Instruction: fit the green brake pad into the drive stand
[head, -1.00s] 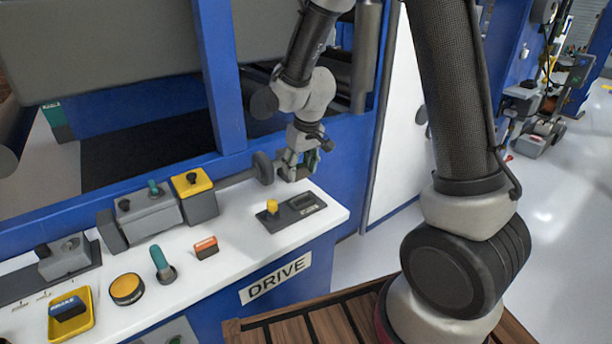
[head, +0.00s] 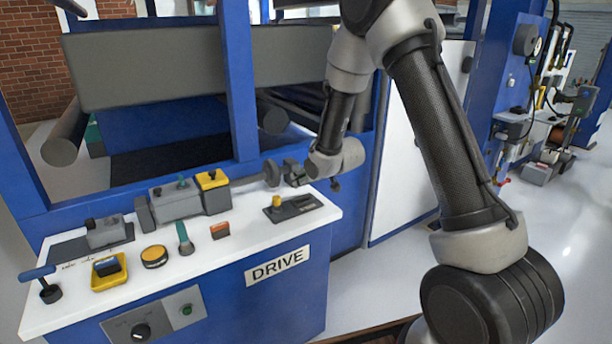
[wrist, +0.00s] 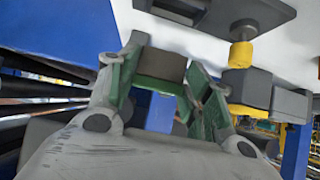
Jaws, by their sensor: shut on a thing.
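The blue stand marked DRIVE (head: 262,290) has a white top. On its right part lies a dark plate (head: 303,206) with a yellow knob (head: 277,202) and a slot; the plate also shows at the top of the wrist view (wrist: 178,9). My gripper (wrist: 165,60) is shut on the green brake pad (wrist: 160,87), a green strip with a grey-brown block between the fingers. In the head view my gripper (head: 295,172) is small and dark behind the plate, near a round disc (head: 271,173); the pad cannot be made out there.
A motor-like unit with a yellow box (head: 212,180) and shaft stands left of the plate. An orange block (head: 220,230), a teal handle (head: 184,238), a round yellow piece (head: 154,256) and a yellow tray (head: 96,282) with a blue block are on the top.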

